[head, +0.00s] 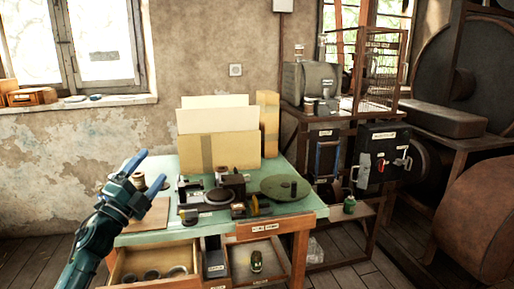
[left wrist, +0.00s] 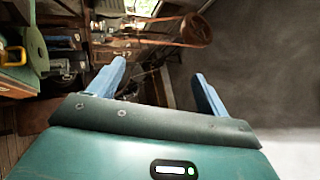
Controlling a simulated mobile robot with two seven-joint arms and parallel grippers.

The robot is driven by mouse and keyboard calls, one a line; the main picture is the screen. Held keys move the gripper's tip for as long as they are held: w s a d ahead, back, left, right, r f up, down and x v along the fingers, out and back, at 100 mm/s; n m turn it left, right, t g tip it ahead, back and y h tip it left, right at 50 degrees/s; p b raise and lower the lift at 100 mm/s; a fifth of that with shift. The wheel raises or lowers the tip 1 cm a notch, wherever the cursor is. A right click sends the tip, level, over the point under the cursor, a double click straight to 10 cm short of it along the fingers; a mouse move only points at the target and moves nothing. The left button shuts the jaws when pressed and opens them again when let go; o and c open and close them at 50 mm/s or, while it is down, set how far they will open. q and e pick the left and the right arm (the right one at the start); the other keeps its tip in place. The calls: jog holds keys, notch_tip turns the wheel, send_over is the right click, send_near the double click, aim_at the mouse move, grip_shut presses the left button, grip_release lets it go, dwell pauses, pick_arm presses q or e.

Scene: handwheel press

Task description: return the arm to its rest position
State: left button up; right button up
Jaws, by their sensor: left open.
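My left gripper (head: 157,166) is raised at the left front of the workbench in the head view. Its two blue fingers are spread apart with nothing between them, pointing up and to the right. In the left wrist view the same open fingers (left wrist: 159,70) frame a blurred, tilted view of the room. A green handwheel-like disc (head: 285,188) with a small dark knob lies at the right of the bench top, apart from the gripper. A dark press-like device (head: 218,191) stands left of the disc. My right gripper shows in neither view.
The green-topped workbench (head: 148,238) has two open drawers at its front, the left (head: 152,266) and the right (head: 257,262). Boxes (head: 222,150) stand at its back. A shelf with a wire cage (head: 383,75) and large rusty machinery (head: 470,215) are at the right.

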pick_arm(q)
jog(key=w+a+f+n+y, duration=0.4)
jog(key=a+n+y, duration=0.55)
jog(key=n, duration=0.65)
notch_tip(320, 180, down, 9)
jog(key=s+d+n+g+y, duration=0.1)
jog(key=n+g+y, duration=0.2)
jog(key=n+g, duration=0.15)
jog(key=s+d+f+m+g+h, duration=0.1)
jog(key=s+d+f+g+h, duration=0.1)
jog(key=s+d+f, duration=0.55)
jog(key=s+d+f+g+h, duration=0.15)
jog(key=s+d+f, duration=0.35)
jog(key=s+f, duration=0.6)
jog(key=s+d+f+g+h, duration=0.1)
jog(key=s+d, duration=0.3)
jog(key=s, duration=0.6)
jog(key=s+d+f+g+h, duration=0.1)
jog(key=s+d+f, duration=0.3)
jog(key=s, duration=0.6)
jog(key=shift+s+n+g, duration=0.2)
jog(key=shift+n+g, duration=0.1)
jog(key=shift+n, duration=0.15)
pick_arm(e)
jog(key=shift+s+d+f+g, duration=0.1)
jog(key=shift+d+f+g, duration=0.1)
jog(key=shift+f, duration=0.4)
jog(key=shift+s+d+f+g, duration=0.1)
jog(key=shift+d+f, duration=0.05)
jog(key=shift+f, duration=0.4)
